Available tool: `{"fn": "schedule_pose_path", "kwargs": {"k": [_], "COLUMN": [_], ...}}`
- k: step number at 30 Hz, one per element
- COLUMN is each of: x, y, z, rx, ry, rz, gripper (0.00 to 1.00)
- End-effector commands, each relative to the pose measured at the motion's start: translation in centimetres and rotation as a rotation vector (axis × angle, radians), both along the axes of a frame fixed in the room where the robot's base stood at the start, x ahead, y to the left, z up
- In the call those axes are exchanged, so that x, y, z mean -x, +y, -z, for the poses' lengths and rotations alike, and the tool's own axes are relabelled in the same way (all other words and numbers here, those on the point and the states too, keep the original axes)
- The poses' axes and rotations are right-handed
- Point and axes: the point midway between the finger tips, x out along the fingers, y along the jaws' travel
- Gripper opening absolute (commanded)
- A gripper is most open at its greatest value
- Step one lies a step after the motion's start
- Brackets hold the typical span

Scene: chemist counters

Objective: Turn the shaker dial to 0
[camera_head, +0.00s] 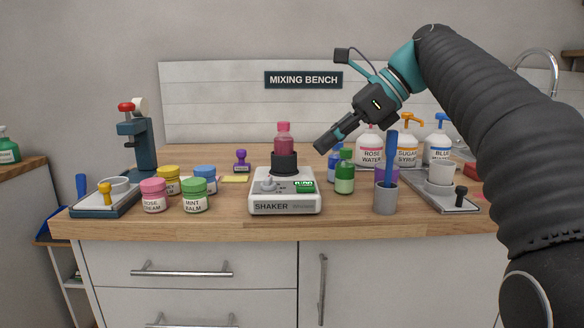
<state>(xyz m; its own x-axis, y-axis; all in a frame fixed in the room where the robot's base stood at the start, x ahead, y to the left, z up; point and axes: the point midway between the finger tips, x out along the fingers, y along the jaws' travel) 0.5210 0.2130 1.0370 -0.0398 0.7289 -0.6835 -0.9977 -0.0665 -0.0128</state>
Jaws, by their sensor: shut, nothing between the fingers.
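The shaker (285,204) is a white box near the front edge of the bench, with "SHAKER" on its front. A small grey dial (269,186) sits on its top at the left; its setting is too small to read. A green display (305,186) is at the right, its text too small to read. A pink bottle (284,138) stands upright in the black holder (284,164) on top. My gripper (320,148) is shut and empty. It is in the air to the right of the pink bottle, above the shaker's right side, tilted down to the left.
Jars, including a mint balm jar (195,199), stand left of the shaker. Green bottle (344,172) and grey cup with blue tool (386,196) stand close on its right. The bench edge (285,228) in front is narrow.

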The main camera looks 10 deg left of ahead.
Motion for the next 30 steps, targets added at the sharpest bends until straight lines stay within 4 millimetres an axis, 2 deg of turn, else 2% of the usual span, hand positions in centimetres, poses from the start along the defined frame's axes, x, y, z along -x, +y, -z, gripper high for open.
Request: {"fn": "schedule_pose_path", "kwargs": {"k": [4,8,15,21,30], "x": [-0.1,0.1,0.3,0.4,0.4], "y": [0.4,1.4,4.4,6.4,7.5], "z": [0.0,0.9,4.0,5.8,6.7], "rx": [-0.005,-0.005,-0.003,-0.004,-0.003], "ry": [0.017,0.017,0.017,0.015,0.015], "rz": [0.004,0.002,0.002,0.002,0.004], "gripper": [0.00,0.00,0.00,0.00,0.00]}}
